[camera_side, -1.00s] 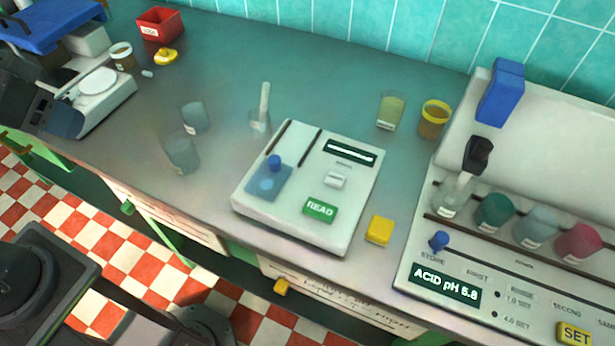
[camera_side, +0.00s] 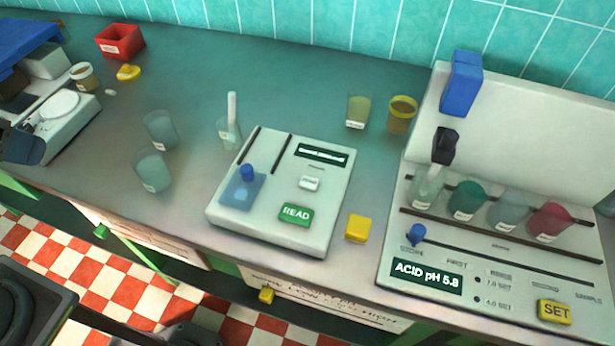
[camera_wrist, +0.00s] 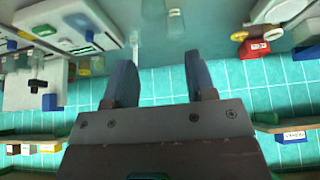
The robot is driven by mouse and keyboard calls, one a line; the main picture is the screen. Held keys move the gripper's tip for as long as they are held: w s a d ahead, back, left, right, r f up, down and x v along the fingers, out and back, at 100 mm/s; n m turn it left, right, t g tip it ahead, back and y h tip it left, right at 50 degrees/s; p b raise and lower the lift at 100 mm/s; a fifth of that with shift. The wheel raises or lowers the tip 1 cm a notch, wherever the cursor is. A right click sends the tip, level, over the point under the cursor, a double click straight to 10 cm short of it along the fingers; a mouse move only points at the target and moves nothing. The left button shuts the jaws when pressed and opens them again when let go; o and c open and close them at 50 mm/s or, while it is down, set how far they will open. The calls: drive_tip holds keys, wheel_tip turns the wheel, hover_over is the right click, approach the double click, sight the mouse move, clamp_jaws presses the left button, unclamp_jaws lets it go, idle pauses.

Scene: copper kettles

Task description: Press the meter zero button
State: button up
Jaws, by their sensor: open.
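The meter (camera_side: 325,220) is a white box on the bench in the middle of the side view. The small button's label is too small to read. My gripper (camera_wrist: 162,82) shows in the wrist view with its two blue-grey fingers apart and nothing between them.
A yellow block (camera_side: 359,228) lies just right of the meter. Several glass beakers, one (camera_side: 153,171) among them, stand to its left. The pH station (camera_side: 395,262) with a SET button (camera_side: 554,311) is at right. A scale (camera_side: 65,125) and red box (camera_side: 119,41) are at left.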

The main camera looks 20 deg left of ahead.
drive_tip(key=shift+c, duration=0.3)
clamp_jaws()
idle(1.3)
